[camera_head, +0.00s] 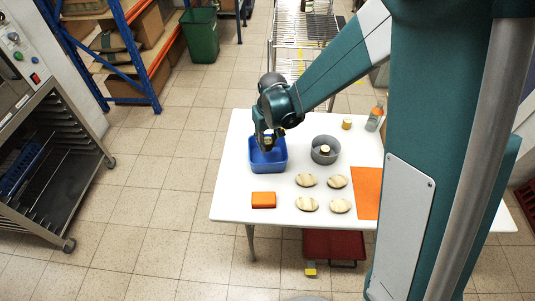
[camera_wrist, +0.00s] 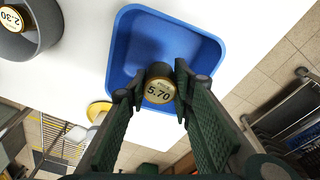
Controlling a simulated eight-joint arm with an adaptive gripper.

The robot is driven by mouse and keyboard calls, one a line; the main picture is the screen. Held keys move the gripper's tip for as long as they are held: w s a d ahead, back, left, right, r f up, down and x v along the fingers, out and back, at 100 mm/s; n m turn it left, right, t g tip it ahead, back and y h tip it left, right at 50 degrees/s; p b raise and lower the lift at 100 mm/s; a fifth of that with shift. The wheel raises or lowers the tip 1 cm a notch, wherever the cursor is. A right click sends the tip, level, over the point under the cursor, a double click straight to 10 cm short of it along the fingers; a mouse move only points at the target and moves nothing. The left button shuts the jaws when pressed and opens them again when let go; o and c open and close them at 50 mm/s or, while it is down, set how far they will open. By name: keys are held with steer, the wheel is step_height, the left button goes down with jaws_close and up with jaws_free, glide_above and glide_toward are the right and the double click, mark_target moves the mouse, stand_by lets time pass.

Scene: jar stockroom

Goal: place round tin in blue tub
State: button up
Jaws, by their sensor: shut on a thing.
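My gripper (camera_head: 267,141) is over the blue tub (camera_head: 281,166) on the white table in the head view. In the wrist view my gripper (camera_wrist: 157,90) is shut on a round tin (camera_wrist: 158,91) with a gold-rimmed label reading 5.70. The tin also shows small between the fingers in the head view (camera_head: 268,143). In the wrist view the blue tub (camera_wrist: 122,48) lies behind the tin, which overlaps the tub's near edge in the picture. How high the tin is above the tub floor I cannot tell.
A grey round pot (camera_head: 325,158) holding another tin labelled 2.30 (camera_wrist: 13,18) stands right of the tub. An orange block (camera_head: 263,200), several pale discs (camera_head: 307,204), an orange mat (camera_head: 367,193), a small tin (camera_head: 347,124) and a bottle (camera_head: 375,117) are on the table.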

mark_target(269, 143)
steer(key=shift+f, duration=1.75)
steer(key=shift+f+b, duration=0.65)
steer(key=shift+f, duration=1.25)
steer(key=shift+f, duration=0.1)
steer(key=o, duration=0.4)
steer(key=shift+f, duration=0.1)
steer(key=o, duration=0.5)
steer(key=shift+r, duration=0.2)
steer(key=shift+s+d+r+p, duration=0.1)
steer(key=shift+s+r+p, duration=0.2)
steer(key=shift+r, duration=1.7)
steer(key=shift+s+d+r+p, duration=0.15)
steer(key=shift+r+p, duration=0.3)
steer(key=shift+r, duration=1.55)
steer(key=shift+s+d+r+p, duration=0.1)
steer(key=shift+s+r+p, duration=0.2)
steer(key=shift+r, duration=1.7)
steer(key=shift+w, duration=0.1)
